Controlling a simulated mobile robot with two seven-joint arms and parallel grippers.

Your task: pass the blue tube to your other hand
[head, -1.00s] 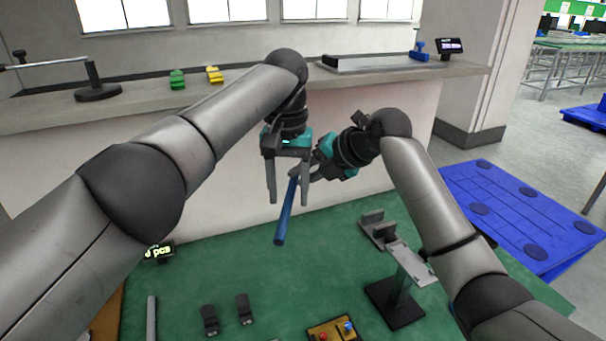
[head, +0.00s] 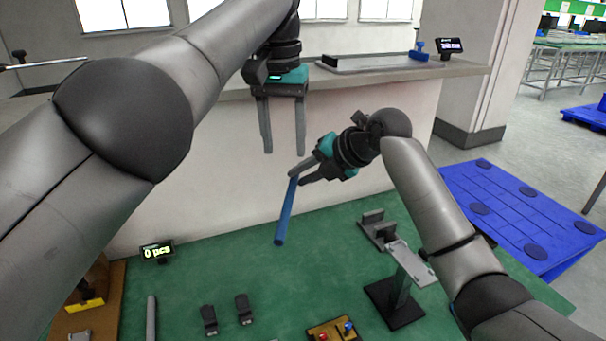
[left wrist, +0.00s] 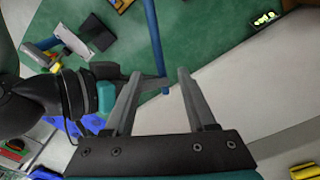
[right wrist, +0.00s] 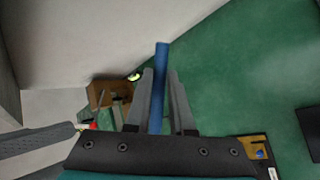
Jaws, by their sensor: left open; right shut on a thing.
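The blue tube (head: 285,212) hangs tilted below my right gripper (head: 298,178), which is shut on its upper end. In the right wrist view the tube (right wrist: 160,80) runs between the fingers (right wrist: 161,100) and sticks out past them. My left gripper (head: 284,152) is open and empty, pointing down, above and a little left of the right gripper. In the left wrist view the tube (left wrist: 155,45) shows beyond the open fingers (left wrist: 158,75), apart from them.
Below is a green table (head: 230,285) with a grey stand (head: 398,290), two small dark holders (head: 226,315), a grey rod (head: 151,318) and a button box (head: 334,330). A counter display (head: 157,251) reads 0 pcs. A ledge (head: 380,74) runs behind.

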